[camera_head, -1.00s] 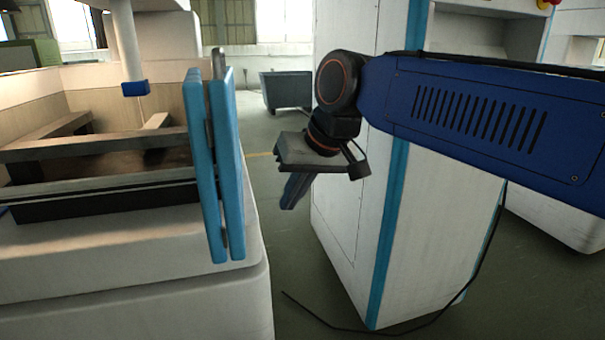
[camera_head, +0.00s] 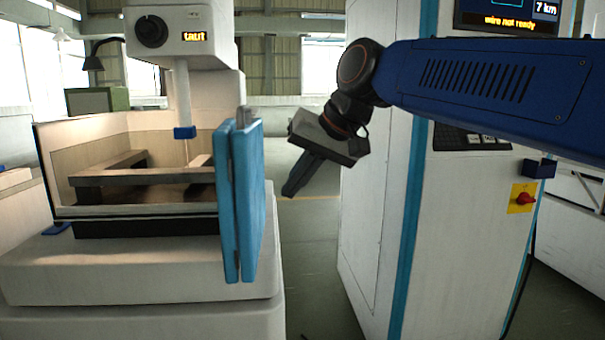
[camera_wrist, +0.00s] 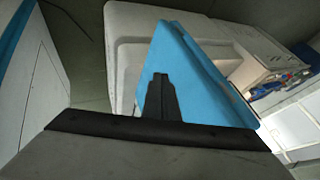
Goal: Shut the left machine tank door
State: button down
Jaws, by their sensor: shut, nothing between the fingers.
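The tank door (camera_head: 246,200) is a blue folded panel at the right side of the machine tank (camera_head: 150,216). It stands swung out, and the tank front is open, showing the dark work frame inside. My gripper (camera_head: 289,193) is to the right of the door and apart from it in the head view, shut and empty, pointing down and left. In the wrist view the shut fingers (camera_wrist: 161,82) show in front of the blue door (camera_wrist: 190,70). I cannot tell from that view how far off the door is.
A white cabinet (camera_head: 375,190) with a blue edge strip stands close to the right of my gripper. It bears a screen (camera_head: 507,14) and a red switch (camera_head: 525,199). A floor gap (camera_head: 308,260) lies between machine and cabinet.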

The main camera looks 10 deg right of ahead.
aim_at(253, 214)
jog(key=shift+w+a+f, duration=0.35)
jog(key=shift+a+f, duration=0.2)
jog(key=shift+a, duration=0.45)
jog(key=shift+w+a+f, duration=0.4)
jog(key=shift+a+f, duration=0.15)
jog(key=shift+a, duration=0.4)
jog(key=shift+w+a+f, duration=0.35)
jog(key=shift+a+f, duration=0.2)
jog(key=shift+a, duration=0.45)
